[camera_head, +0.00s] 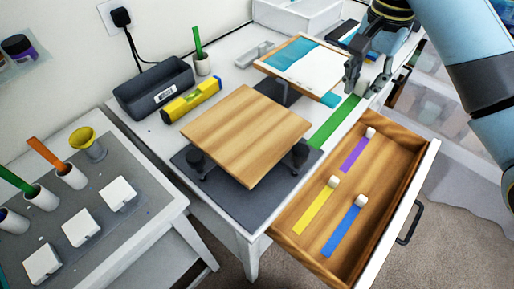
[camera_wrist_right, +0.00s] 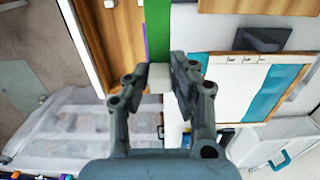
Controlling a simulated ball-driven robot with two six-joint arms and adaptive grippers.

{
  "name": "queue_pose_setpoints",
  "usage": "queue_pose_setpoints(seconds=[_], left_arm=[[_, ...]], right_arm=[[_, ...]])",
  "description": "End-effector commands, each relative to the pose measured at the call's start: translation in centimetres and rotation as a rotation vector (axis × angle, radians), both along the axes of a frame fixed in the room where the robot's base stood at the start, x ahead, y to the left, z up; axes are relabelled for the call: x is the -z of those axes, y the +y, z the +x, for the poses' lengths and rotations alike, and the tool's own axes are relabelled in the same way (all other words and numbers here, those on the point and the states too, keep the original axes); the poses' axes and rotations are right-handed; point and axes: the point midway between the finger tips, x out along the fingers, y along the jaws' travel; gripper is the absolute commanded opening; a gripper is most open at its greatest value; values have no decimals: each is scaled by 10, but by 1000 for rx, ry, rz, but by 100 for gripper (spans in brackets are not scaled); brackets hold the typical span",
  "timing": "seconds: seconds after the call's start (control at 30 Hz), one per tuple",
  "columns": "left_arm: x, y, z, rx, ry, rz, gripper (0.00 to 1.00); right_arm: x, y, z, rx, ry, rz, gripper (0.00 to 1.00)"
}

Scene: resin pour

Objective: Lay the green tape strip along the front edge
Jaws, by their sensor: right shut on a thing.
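The green tape strip (camera_head: 333,124) stretches along the white table's edge beside the open drawer, between the wooden board and my right gripper. Whether it lies flat on the table along its whole length, I cannot tell. In the right wrist view the strip (camera_wrist_right: 158,30) runs straight away from the fingers. My right gripper (camera_head: 357,86) is shut on the white block (camera_wrist_right: 155,79) at the strip's end, with one finger on each side. In the head view the fingers partly hide that block. My left gripper is not in view.
The open drawer (camera_head: 390,181) holds purple, yellow and blue strips with white blocks. The wooden board (camera_head: 247,134) stands raised over a dark mat (camera_head: 228,192). A tilted white-and-teal panel (camera_head: 300,62) is close to my right gripper. A yellow level (camera_head: 192,99) lies farther left.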

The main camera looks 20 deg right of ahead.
Motion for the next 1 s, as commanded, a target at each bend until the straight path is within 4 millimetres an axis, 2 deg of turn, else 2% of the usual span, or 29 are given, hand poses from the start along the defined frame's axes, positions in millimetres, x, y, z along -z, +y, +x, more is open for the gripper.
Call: queue_pose_setpoints(seconds=[0.07,0.13,0.4,0.6,0.77,1.0], left_arm=[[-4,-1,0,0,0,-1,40],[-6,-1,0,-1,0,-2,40],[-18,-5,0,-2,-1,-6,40],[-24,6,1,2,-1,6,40],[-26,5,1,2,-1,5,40],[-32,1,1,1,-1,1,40]], right_arm=[[-3,0,2,2,1,2,7],[0,8,4,2,1,6,7],[38,72,20,0,3,7,7],[60,103,29,1,2,3,7],[70,109,31,1,2,0,7],[102,109,31,1,1,0,7]])
